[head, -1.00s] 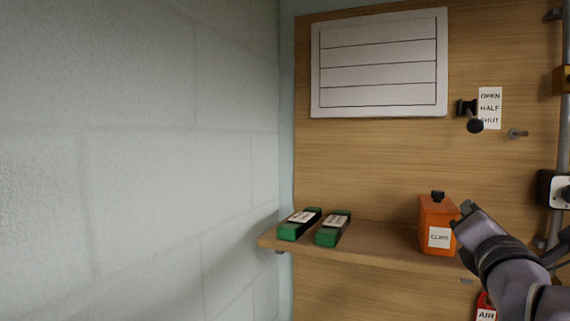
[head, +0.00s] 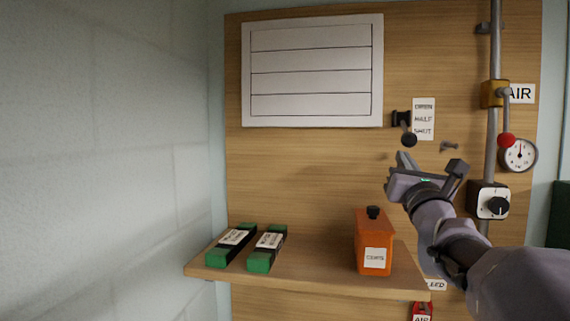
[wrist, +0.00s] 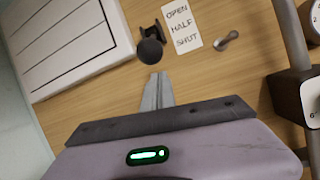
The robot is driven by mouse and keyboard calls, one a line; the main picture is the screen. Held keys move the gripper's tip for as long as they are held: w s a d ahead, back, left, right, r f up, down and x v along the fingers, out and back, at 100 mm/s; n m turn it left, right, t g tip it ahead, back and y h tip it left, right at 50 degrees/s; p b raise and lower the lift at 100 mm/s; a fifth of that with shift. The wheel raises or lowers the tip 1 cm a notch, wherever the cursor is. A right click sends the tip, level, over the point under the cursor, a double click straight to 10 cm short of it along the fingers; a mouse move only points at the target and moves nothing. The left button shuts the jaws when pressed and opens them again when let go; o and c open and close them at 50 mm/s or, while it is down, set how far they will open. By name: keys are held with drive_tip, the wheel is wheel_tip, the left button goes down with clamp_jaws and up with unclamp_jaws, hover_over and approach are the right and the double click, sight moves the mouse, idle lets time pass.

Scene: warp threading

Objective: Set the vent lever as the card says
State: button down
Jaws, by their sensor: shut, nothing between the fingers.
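The vent lever (head: 408,140) is a short black arm with a round black knob, beside a white label (head: 423,118) reading OPEN, HALF, SHUT. Its knob hangs low, about level with SHUT or slightly below. The white slatted vent (head: 312,72) is left of it, its slats lying flat. My gripper (head: 403,160) is shut and empty, just below the knob in the head view. I make out no separate instruction card.
A small grey peg (head: 449,146) sticks out right of the label. Farther right are a pipe with a red-knobbed valve (head: 506,139), a gauge (head: 519,155) and a dial box (head: 492,203). The shelf (head: 310,280) below holds an orange container (head: 374,245) and two green-black boxes (head: 268,248).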

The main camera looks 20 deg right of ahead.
drive_tip(key=shift+s+a+r, duration=0.15)
drive_tip(key=shift+s+r, duration=0.4)
drive_tip(key=shift+s, duration=0.05)
drive_tip(key=shift+r, duration=0.1)
